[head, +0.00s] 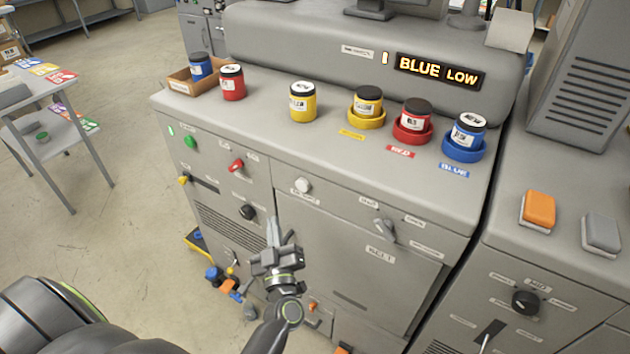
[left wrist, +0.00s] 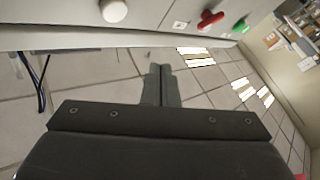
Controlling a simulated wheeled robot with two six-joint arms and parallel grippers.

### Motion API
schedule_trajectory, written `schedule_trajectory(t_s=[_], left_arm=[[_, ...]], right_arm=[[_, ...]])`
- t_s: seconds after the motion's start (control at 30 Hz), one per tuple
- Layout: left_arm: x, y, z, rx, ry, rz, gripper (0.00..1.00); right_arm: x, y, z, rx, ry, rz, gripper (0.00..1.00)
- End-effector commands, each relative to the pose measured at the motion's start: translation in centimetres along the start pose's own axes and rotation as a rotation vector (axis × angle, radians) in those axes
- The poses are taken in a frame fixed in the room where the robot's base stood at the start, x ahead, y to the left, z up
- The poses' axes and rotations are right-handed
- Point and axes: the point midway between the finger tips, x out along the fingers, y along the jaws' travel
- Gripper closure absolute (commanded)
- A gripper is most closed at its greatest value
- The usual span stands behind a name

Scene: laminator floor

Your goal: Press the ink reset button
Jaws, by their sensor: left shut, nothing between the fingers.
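A round white button (head: 303,185) sits on the upper front of the grey machine, with a small label under it too small to read. A white round button also shows at the top of the left wrist view (left wrist: 114,11). My left gripper (head: 276,234) is shut and empty, in front of the machine's front, below and left of the white button and apart from it. Its closed fingers (left wrist: 160,72) show in the left wrist view with nothing between them. The display (head: 438,70) reads "BLUE LOW". My right gripper is in neither view.
Yellow (head: 367,107), red (head: 412,121) and blue (head: 468,133) jars stand in matching rings on the machine top. Other jars stand further left, one in a cardboard tray (head: 183,81). A green button (head: 190,142), red knob (head: 236,165) and grey lever (head: 384,228) are on the front.

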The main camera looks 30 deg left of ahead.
Motion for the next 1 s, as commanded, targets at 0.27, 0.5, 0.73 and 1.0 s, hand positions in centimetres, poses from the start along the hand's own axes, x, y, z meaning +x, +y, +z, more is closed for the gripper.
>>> schedule_trajectory(t_s=[0.27, 0.5, 0.73, 1.0], left_arm=[[0.4, 0.2, -1.4, -0.022, 0.036, -0.026, 1.0], [0.5, 0.2, -1.3, -0.022, 0.035, -0.024, 1.0], [1.9, 1.2, -0.3, -0.022, 0.036, -0.022, 1.0], [4.7, 3.1, 1.6, -0.023, 0.035, -0.022, 1.0]], right_arm=[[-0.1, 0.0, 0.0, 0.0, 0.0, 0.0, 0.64], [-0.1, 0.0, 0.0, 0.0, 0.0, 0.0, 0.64], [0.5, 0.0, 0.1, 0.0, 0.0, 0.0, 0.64], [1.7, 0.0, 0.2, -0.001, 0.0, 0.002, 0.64]])
